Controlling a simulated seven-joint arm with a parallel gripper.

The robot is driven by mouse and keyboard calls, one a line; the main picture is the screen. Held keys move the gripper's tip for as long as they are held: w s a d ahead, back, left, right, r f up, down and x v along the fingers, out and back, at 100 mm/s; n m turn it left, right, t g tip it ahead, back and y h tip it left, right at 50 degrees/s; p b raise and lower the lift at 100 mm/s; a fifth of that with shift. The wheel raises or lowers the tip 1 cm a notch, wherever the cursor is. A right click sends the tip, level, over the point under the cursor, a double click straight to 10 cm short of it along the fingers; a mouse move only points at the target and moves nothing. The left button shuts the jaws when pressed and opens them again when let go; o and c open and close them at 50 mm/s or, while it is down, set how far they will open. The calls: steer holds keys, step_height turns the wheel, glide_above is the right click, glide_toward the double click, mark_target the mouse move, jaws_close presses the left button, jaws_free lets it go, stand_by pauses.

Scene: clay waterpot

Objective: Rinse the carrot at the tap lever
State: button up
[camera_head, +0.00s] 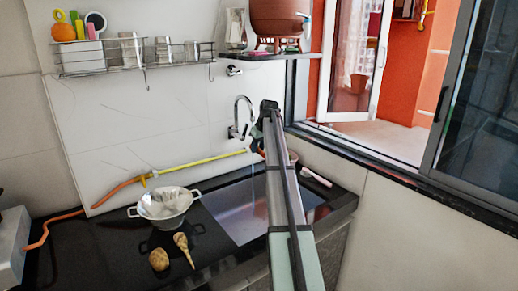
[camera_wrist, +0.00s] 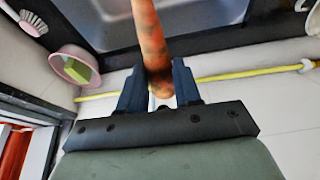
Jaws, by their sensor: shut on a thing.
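My gripper (camera_wrist: 160,78) is shut on an orange carrot (camera_wrist: 150,35), which sticks out from between the fingers over the sink in the wrist view. In the head view my gripper (camera_head: 268,112) is by the wall, just right of the curved metal tap (camera_head: 240,118). My arm and gripper hide the carrot there. A thin pale stream, apparently water, runs down below the tap toward the sink (camera_head: 232,208). I cannot tell whether it touches the carrot. The sink also shows in the wrist view (camera_wrist: 205,28).
A white colander (camera_head: 165,207), a potato (camera_head: 159,260) and a tapered tan root (camera_head: 182,243) are left of the sink. A brush (camera_head: 316,177) and a pink bowl with a sponge (camera_wrist: 72,62) are to the right. A yellow hose (camera_head: 200,162) runs along the wall.

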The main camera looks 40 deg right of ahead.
steer(key=shift+w+d+f, duration=0.2)
steer(key=shift+w+d, duration=0.25)
steer(key=shift+w, duration=0.4)
steer(key=shift+w+d+f, duration=0.2)
steer(key=shift+w+d, duration=0.25)
steer(key=shift+w, duration=0.45)
steer(key=shift+w+d+f, duration=0.2)
steer(key=shift+w+d, duration=0.25)
steer(key=shift+w, duration=0.4)
steer(key=shift+s+d, duration=0.1)
steer(key=shift+d, duration=0.1)
steer(key=shift+s+d, duration=0.15)
steer(key=shift+d, duration=0.2)
steer(key=shift+a, duration=0.25)
steer(key=shift+w+a, duration=0.25)
steer(key=shift+a, duration=0.05)
steer(key=shift+s+d, duration=0.1)
steer(key=shift+d, duration=0.05)
steer(key=shift+s+d, duration=0.15)
steer(key=shift+d, duration=0.25)
